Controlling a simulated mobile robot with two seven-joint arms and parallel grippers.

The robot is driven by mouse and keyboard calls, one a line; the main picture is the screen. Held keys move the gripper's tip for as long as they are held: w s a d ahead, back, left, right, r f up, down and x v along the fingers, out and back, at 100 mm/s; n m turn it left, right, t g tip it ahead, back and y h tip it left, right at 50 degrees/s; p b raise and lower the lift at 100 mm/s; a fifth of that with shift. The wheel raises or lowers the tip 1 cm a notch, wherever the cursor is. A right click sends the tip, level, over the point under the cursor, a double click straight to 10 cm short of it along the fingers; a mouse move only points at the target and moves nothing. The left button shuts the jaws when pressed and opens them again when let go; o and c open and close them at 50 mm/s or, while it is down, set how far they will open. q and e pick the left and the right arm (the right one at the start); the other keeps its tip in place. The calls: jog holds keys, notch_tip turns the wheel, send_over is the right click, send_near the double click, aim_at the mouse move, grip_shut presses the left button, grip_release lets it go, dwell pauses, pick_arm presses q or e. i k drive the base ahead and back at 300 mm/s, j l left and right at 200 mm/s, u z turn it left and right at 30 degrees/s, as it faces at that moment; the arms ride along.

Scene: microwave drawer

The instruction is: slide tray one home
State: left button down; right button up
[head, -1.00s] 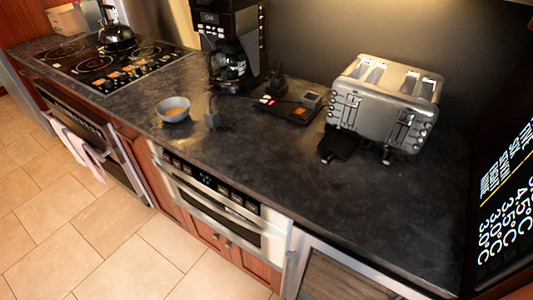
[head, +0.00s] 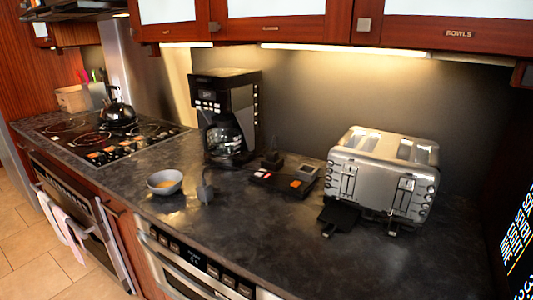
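A silver four-slot toaster (head: 383,178) stands on the dark counter at the right. A dark flat tray-like piece (head: 340,217) juts out from under the left part of its front, with a small tab at its front end. A smaller dark tab (head: 392,229) shows under the right part of the front, much closer to the toaster body. No label tells which of them is tray one. The microwave drawer (head: 190,265) under the counter edge is only partly in view. Neither of my grippers is in view.
A grey bowl (head: 164,182), a small dark block (head: 205,194) and a black device with red and orange buttons (head: 283,180) lie left of the toaster. A coffee maker (head: 226,118) stands behind. The counter in front of the toaster is clear.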

aim_at(341, 217)
jog(key=i+j+z, duration=0.35)
jog(key=j, duration=0.3)
jog(key=i+j+z, duration=0.35)
jog(key=j, duration=0.4)
